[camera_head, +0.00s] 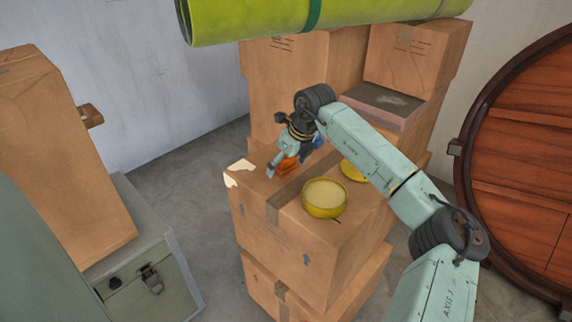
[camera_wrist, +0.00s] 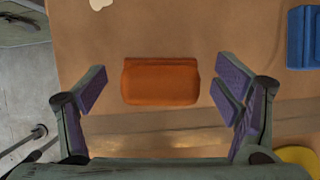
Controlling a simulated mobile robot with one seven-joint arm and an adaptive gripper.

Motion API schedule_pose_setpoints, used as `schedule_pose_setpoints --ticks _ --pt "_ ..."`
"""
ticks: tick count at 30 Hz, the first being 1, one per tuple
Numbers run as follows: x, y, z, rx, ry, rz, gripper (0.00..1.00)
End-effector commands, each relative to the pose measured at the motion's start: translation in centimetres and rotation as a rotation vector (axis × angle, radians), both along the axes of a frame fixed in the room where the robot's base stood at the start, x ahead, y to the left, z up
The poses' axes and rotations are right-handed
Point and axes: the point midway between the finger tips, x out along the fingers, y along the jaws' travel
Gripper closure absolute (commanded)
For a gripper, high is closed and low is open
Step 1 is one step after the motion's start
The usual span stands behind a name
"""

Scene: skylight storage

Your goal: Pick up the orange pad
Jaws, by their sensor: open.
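The orange pad (camera_wrist: 160,84) lies flat on top of a cardboard box (camera_wrist: 200,30). In the wrist view it sits centred between the two open fingers of my gripper (camera_wrist: 160,88), with a gap on each side. In the head view the pad (camera_head: 287,166) shows partly, with my gripper (camera_head: 275,166) over and beside it hiding some of it. My gripper is open and holds nothing. How high the fingertips are above the box top, I cannot tell.
A yellow bowl (camera_head: 324,199) and another yellow item (camera_head: 353,171) stand on the same box. A blue object (camera_wrist: 303,38) lies right of the pad, and pale scraps (camera_head: 240,165) lie near the left edge. Stacked boxes (camera_head: 285,75) rise behind, under a green roll (camera_head: 250,18).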

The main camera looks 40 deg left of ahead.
Motion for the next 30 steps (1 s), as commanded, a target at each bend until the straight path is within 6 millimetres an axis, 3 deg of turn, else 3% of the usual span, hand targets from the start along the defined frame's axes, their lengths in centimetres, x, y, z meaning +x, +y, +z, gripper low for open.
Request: schedule_pose_setpoints --ticks 3,26,30 --pt "0.0 -0.01 0.0 0.0 0.0 0.0 0.17" --pt "-0.02 -0.01 0.01 0.0 0.001 0.0 0.68" --pt "-0.02 -0.01 0.04 0.0 0.001 0.0 0.69"
